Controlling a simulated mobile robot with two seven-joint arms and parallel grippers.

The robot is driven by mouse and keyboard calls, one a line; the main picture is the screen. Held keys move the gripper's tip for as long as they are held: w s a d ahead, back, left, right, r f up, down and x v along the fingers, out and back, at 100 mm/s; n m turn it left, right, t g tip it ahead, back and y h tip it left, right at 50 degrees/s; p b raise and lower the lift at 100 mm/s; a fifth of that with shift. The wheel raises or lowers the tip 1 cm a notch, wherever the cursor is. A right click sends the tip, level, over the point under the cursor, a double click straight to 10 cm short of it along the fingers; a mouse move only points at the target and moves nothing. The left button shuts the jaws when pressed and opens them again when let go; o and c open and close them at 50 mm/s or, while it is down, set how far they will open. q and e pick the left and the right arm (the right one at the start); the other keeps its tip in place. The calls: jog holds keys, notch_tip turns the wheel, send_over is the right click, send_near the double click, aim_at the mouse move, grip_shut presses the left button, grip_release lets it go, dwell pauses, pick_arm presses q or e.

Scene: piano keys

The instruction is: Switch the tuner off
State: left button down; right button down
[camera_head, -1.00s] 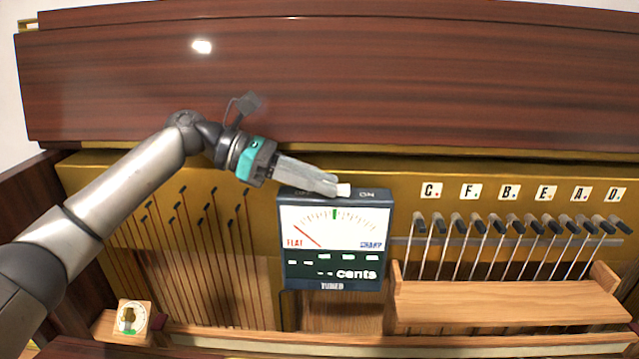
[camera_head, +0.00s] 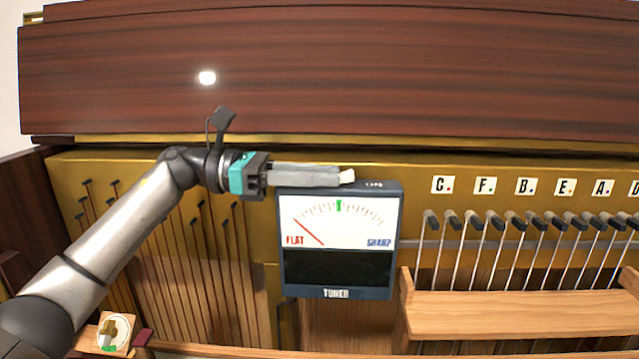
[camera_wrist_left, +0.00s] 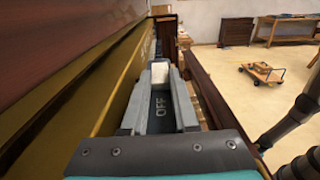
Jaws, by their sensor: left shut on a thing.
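The tuner (camera_head: 337,245) is a dark blue-grey box with a white needle dial, fixed on the gold piano plate. Its lower display panel is dark and blank. The red needle points to the FLAT side. A small white switch (camera_head: 347,176) sits on the tuner's top edge. It also shows in the left wrist view (camera_wrist_left: 160,72), past the word OFF on the tuner's top. My left gripper (camera_head: 338,178) reaches in from the left along the top, shut on the white switch at its fingertips. My right gripper is not in view.
A small dial box (camera_head: 115,332) stands at the lower left. The wooden lid (camera_head: 330,75) rises above the gold plate.

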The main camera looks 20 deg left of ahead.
pick_arm(q)
jog(key=c, duration=1.1)
grip_release()
jog(key=shift+o, duration=2.1)
jog(key=s+a, duration=0.3)
jog(key=a, duration=1.2)
jog(key=shift+r, duration=0.25)
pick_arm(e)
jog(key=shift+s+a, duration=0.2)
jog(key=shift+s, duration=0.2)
